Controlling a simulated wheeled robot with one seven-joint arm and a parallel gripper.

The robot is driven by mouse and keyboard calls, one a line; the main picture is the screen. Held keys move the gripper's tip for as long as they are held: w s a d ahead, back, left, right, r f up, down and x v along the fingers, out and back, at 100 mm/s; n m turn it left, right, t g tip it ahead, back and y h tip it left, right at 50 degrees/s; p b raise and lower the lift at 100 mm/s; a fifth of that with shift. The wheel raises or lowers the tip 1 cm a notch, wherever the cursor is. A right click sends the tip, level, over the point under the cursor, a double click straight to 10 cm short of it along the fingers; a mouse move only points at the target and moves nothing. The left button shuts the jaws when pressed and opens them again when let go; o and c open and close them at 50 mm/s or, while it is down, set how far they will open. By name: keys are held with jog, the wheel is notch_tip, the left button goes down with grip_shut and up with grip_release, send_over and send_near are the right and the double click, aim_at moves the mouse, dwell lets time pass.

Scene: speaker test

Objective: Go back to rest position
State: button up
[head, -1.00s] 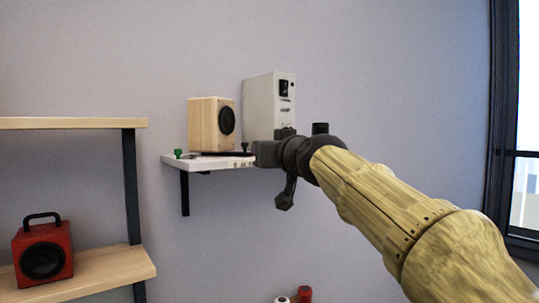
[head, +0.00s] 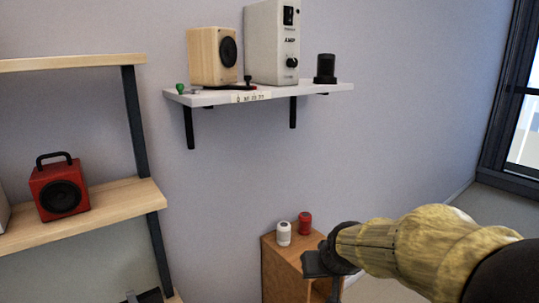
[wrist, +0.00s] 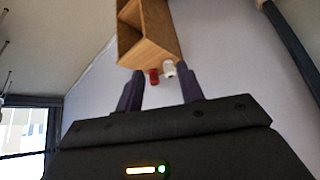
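My gripper (head: 322,278) is low at the right in the head view, in front of the small wooden cabinet (head: 278,272). In the wrist view my gripper (wrist: 161,72) has its two dark fingers apart with nothing held between them. The cabinet (wrist: 150,30) shows upside down past the fingertips in that view, with a red and a white cylinder beyond them. My yellow-sleeved arm reaches in from the right edge.
The white wall shelf (head: 335,88) holds a wooden speaker (head: 212,57), a grey amp (head: 272,42) and a black cylinder (head: 325,69). A red speaker (head: 60,189) sits on the left rack (head: 120,193). A white cylinder (head: 283,233) and a red one (head: 305,223) top the cabinet.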

jog(key=s+d+f+g, duration=0.2)
jog(key=s+f, duration=0.2)
jog(key=s, duration=0.3)
jog(key=s+d+f+m+g+h+p, duration=0.1)
jog(key=s+f+g, duration=0.1)
jog(key=s+f, duration=0.3)
jog(key=shift+s+d+f, duration=0.25)
jog(key=shift+s+d, duration=0.15)
jog(key=shift+s, duration=0.65)
